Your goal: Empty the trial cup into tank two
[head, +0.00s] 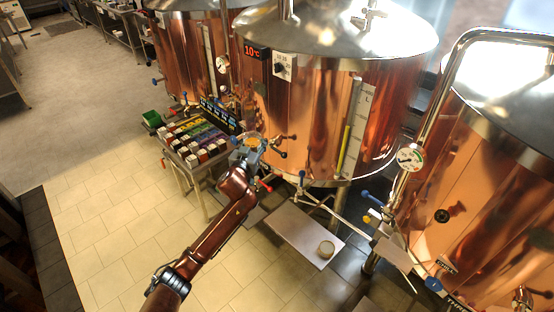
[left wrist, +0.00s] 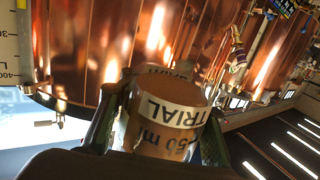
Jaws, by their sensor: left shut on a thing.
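The trial cup (left wrist: 168,112) has a white band reading TRIAL and a marking ending in 50 ml. My left gripper (head: 248,148) is shut on it, with one finger on each side in the left wrist view. In the head view the cup (head: 252,140) shows small, with amber colour at its top, in front of the middle copper tank (head: 300,120). I cannot read a number on that tank, nor tell the cup's exact tilt. My right gripper is out of view.
A cart of coloured boxes (head: 195,140) stands left of my gripper, with a green bin (head: 152,118) at its back corner. Valve handles and pipes stick out below the middle tank. A low platform (head: 295,225) holds a small round container (head: 326,249). Tiled floor is clear at the left.

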